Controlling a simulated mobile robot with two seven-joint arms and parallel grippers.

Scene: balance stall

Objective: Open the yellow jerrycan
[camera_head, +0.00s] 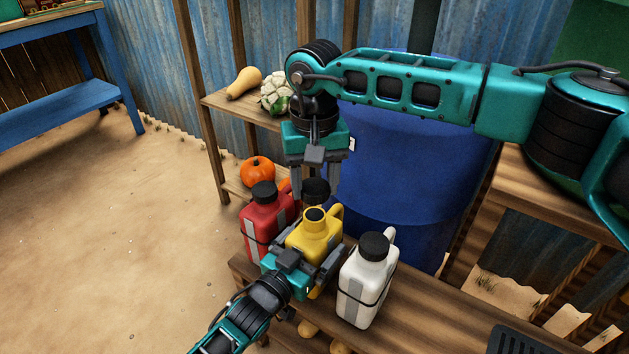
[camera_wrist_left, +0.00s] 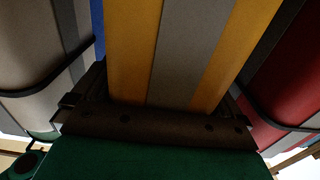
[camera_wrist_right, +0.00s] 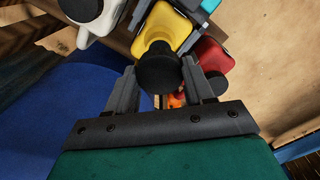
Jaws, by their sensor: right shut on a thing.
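The yellow jerrycan (camera_head: 318,240) stands upright on the wooden bench, between a red and a white jerrycan. Its neck is bare, with a dark open mouth. My left gripper (camera_head: 306,268) has its fingers along both sides of its body; in the left wrist view the yellow wall with a grey stripe (camera_wrist_left: 180,50) fills the space between the fingers. My right gripper (camera_head: 315,190) points down from above and is shut on the black cap (camera_wrist_right: 158,70). The cap is off the neck, just above and behind the mouth in the head view.
The red jerrycan (camera_head: 265,222) and white jerrycan (camera_head: 366,280) stand close on either side, both with black caps on. A blue barrel (camera_head: 410,190) is behind. Shelves at the back hold a squash (camera_head: 244,83), a cauliflower (camera_head: 276,92) and a pumpkin (camera_head: 257,171).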

